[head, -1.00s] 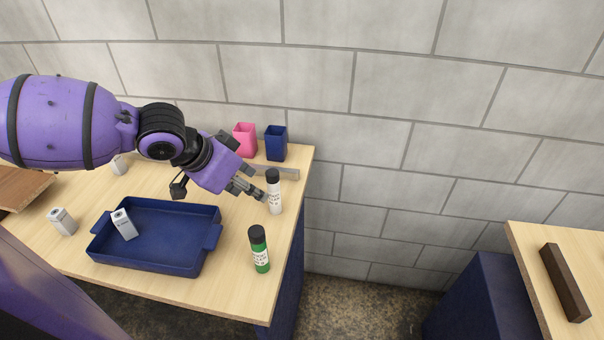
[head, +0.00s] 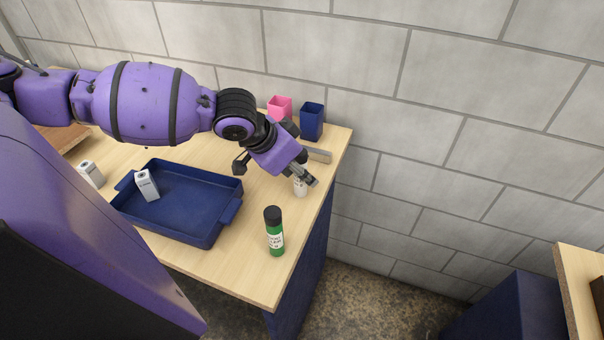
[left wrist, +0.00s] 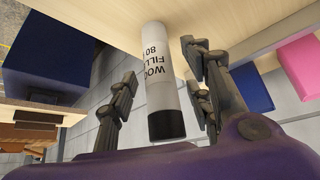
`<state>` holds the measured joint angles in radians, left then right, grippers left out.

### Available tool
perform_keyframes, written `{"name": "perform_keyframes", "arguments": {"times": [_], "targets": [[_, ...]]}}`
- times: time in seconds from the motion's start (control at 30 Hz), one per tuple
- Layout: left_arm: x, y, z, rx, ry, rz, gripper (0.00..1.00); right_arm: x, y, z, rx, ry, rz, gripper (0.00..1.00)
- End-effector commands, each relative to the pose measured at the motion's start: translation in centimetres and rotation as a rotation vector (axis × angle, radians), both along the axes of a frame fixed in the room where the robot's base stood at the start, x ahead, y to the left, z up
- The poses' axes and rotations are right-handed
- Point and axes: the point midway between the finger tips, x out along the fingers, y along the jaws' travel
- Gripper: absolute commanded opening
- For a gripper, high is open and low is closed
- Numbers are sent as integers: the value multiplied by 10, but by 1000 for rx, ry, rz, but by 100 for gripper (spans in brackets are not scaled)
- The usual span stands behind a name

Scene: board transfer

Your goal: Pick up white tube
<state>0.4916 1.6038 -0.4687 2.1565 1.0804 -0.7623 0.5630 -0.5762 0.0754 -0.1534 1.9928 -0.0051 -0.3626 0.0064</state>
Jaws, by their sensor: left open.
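The white tube (head: 300,189) stands near the right edge of the wooden table, and my left gripper hides its upper part in the head view. In the left wrist view the white tube (left wrist: 158,75) shows a black cap and dark lettering, and it lies between the two fingers. My left gripper (head: 307,178) is open around the tube, with a finger on each side in the left wrist view (left wrist: 160,65). I cannot tell whether a finger touches it. My right gripper is not in view.
A green tube (head: 275,238) with a dark cap stands nearer the front edge. A blue tray (head: 195,222) holds a small white carton (head: 147,186); another carton (head: 90,174) stands left of it. Pink (head: 280,106) and blue (head: 312,122) containers and a grey bar (head: 319,156) are behind.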

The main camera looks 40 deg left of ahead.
Motion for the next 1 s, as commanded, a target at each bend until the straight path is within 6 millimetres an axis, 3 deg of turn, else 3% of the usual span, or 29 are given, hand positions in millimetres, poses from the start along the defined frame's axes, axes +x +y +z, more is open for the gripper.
{"name": "perform_keyframes", "arguments": {"times": [0.17, 0.53, 0.83, 1.0], "targets": [[0, 0, 1, 1, -1, 0, 46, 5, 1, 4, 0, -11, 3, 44], [0, 0, 1, 0, -1, 0, 0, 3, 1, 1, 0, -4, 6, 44], [1, 0, 5, 1, -2, 0, 0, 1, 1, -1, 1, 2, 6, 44], [1, 1, 33, 3, -9, 0, 0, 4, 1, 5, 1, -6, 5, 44]]}}
